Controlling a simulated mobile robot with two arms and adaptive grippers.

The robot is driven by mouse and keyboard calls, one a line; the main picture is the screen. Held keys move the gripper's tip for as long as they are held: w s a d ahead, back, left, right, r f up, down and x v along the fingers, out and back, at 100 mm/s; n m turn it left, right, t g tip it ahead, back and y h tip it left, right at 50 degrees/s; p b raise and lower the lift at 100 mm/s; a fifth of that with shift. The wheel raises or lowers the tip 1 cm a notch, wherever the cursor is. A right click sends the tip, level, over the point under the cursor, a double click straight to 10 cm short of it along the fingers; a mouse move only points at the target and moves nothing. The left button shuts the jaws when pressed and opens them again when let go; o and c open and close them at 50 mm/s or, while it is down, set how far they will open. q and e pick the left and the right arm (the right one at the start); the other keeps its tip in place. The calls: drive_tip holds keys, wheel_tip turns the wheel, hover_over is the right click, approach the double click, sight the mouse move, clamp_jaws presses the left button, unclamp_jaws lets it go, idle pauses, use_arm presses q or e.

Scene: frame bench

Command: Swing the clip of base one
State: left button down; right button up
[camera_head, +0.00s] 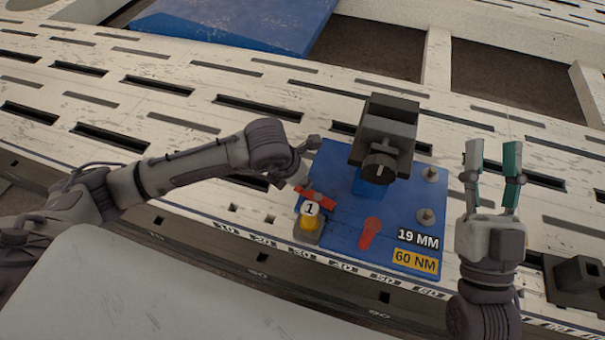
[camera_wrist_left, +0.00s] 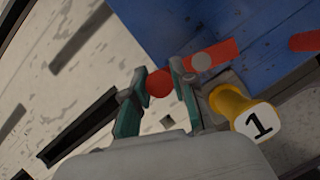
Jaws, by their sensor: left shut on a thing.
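Base one is marked by a yellow post (camera_head: 309,222) with a white "1" cap, at the left front corner of a blue plate (camera_head: 335,170). A red clip (camera_head: 318,197) lies just behind the post. My left gripper (camera_head: 303,181) is at the clip's left end. In the left wrist view, the left gripper (camera_wrist_left: 157,97) is shut on the clip (camera_wrist_left: 215,58), and the clip's rounded end sits between its fingers. The yellow post (camera_wrist_left: 235,105) stands close beside the fingers. My right gripper (camera_head: 492,185) is open and empty, to the right of the plate.
A dark clamp block (camera_head: 386,135) with a round knob stands on the plate's back part. Another red clip (camera_head: 370,232) and two grey bolts (camera_head: 425,217) are on the plate. Labels read 19 MM and 60 NM. A dark block (camera_head: 577,282) sits at the right on the slotted bench (camera_head: 230,110).

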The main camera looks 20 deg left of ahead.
use_arm(q)
drive_tip(key=shift+s+n, duration=0.15)
drive_tip(key=shift+n, duration=0.35)
drive_tip(key=c, duration=0.9)
unclamp_jaws()
drive_tip(key=v, duration=1.2)
drive_tip(key=shift+s+d, duration=0.15)
drive_tip(key=shift+s, duration=0.05)
